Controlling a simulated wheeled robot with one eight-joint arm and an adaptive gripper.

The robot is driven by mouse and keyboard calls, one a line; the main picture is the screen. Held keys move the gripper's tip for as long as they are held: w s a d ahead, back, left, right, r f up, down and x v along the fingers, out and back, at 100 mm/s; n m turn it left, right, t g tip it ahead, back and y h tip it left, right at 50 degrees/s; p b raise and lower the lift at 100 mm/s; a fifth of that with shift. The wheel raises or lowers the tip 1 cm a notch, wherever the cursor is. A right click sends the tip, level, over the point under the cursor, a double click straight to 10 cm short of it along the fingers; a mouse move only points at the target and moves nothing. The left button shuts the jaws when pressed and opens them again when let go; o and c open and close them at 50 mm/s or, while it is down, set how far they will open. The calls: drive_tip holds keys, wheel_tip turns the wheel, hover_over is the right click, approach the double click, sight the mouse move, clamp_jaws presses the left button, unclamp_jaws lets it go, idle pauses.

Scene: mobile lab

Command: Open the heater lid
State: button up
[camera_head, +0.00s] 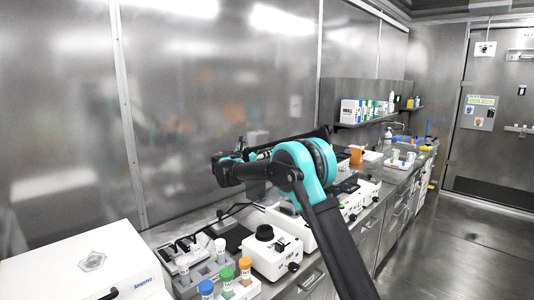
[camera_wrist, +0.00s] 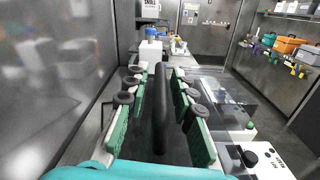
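My gripper (camera_head: 222,168) is raised above the bench near the metal wall. In the wrist view its two green-padded fingers (camera_wrist: 161,100) are spread wide apart. A long dark bar (camera_wrist: 161,108) shows between them; I cannot tell whether it is a handle or part of my gripper, and no contact is visible. No heater is clearly labelled. A long white device (camera_head: 288,222) stands on the bench below my arm, partly hidden by it. In the wrist view, a clear-covered box (camera_wrist: 222,93) is right of the fingers.
A white box (camera_head: 90,262) stands at the lower left. A knobbed white device (camera_head: 272,252) and a grey rack (camera_head: 240,289) with colour-capped bottles stand at the front. An orange container (camera_head: 356,156) is farther back. The floor (camera_head: 450,245) to the right is clear.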

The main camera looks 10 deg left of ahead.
clamp_jaws()
drive_tip(key=shift+s+d+r+m, duration=0.25)
drive_tip(key=shift+s+d+m, duration=0.3)
drive_tip(key=shift+d, duration=0.2)
drive_tip(key=shift+s+d+r+m, duration=0.25)
drive_tip(key=shift+s+d+m, duration=0.2)
drive_tip(key=shift+s+d, duration=0.25)
drive_tip(key=shift+o, duration=1.5)
unclamp_jaws()
